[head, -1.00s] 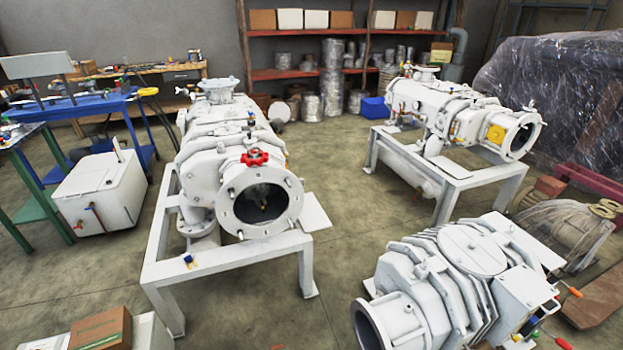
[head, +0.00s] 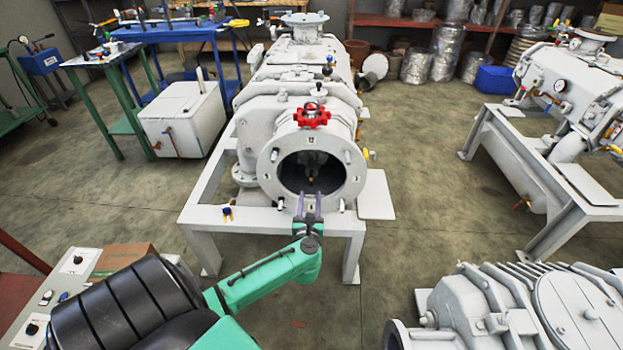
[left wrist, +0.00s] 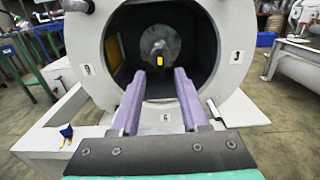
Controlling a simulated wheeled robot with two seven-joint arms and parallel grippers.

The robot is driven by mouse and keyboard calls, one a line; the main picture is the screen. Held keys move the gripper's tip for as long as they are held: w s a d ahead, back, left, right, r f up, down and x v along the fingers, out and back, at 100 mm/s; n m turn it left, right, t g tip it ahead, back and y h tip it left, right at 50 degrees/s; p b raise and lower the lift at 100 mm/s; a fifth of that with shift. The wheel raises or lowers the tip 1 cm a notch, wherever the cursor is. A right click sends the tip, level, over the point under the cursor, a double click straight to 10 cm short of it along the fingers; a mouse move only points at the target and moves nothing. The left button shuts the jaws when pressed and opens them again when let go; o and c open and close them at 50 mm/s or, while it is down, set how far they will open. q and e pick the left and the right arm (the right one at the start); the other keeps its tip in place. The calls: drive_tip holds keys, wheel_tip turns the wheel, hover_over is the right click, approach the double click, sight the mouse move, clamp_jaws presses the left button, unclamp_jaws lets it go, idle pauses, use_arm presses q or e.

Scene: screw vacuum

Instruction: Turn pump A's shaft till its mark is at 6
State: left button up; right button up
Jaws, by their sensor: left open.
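Pump A (head: 300,105) is the white pump in the middle of the head view, its round open flange facing me. In the left wrist view the flange (left wrist: 105,105) bears plates reading 9 at left, 3 at right and 6 at the bottom. The grey shaft (left wrist: 151,36) sits deep inside the opening. A small yellow mark (left wrist: 157,45) shows low on the shaft; its exact clock position is hard to tell. My left gripper (head: 309,197), with purple fingers, is open and empty before the lower opening, fingertips short of the shaft. My right gripper is out of view.
A second pump (head: 575,85) stands at right and another (head: 490,305) at lower right. A white box (head: 182,120) is on the floor at left.

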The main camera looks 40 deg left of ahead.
sight(311, 179)
use_arm(q)
drive_tip(key=b+x, duration=0.1)
drive_tip(key=x, duration=0.8)
drive_tip(key=shift+w+a, duration=0.2)
clamp_jaws()
